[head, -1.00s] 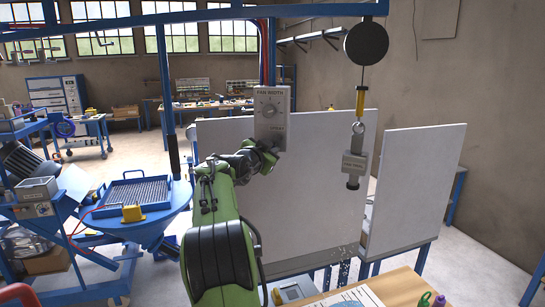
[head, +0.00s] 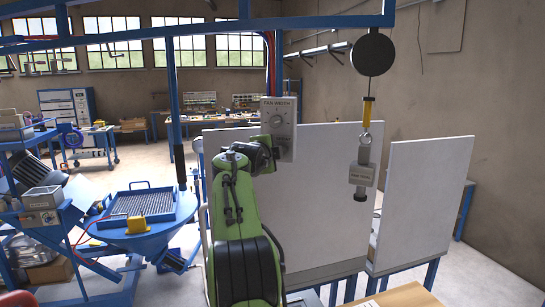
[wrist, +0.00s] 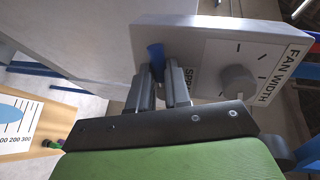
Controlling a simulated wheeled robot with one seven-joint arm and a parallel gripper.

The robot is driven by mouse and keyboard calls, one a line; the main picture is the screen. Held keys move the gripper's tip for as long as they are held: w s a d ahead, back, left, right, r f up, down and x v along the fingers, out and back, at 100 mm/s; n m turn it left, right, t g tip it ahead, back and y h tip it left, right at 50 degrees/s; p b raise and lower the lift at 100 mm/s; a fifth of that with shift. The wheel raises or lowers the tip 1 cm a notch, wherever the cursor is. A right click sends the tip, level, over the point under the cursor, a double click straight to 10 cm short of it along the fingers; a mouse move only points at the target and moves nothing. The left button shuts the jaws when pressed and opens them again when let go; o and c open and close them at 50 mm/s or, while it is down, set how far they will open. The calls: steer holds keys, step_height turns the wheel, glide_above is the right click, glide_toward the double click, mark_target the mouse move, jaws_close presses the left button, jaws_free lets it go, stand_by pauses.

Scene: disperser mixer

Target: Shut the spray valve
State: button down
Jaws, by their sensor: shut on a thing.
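The grey control box (head: 278,117) is marked FAN WIDTH and has a round knob. It also shows in the wrist view (wrist: 215,60), where a partly hidden SPRAY label sits beside a small blue lever (wrist: 156,56), which looks like the spray valve's handle. My gripper (wrist: 163,75) is shut on this lever, one finger on each side, close against the box. In the head view my gripper (head: 270,155) is at the lower edge of the box, and the lever is hidden there.
White panels (head: 310,200) stand behind and right of my arm. A grey device (head: 362,176) hangs from a yellow-handled line at right. A blue hopper with a grate (head: 140,203) stands at left. A wooden table edge (head: 400,296) is at the bottom.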

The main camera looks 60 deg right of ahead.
steer(key=shift+s+r+m, duration=0.15)
steer(key=shift+r+m, duration=0.15)
steer(key=shift+m, duration=0.5)
steer(key=c, duration=1.1)
jaws_free()
steer(key=shift+s, duration=0.1)
steer(key=b+v, duration=0.2)
steer(key=v, duration=0.5)
steer(key=b+v, duration=0.3)
steer(key=v, duration=0.5)
steer(key=shift+s+a+r, duration=0.15)
steer(key=shift+s+a, duration=0.05)
steer(key=shift+s, duration=0.05)
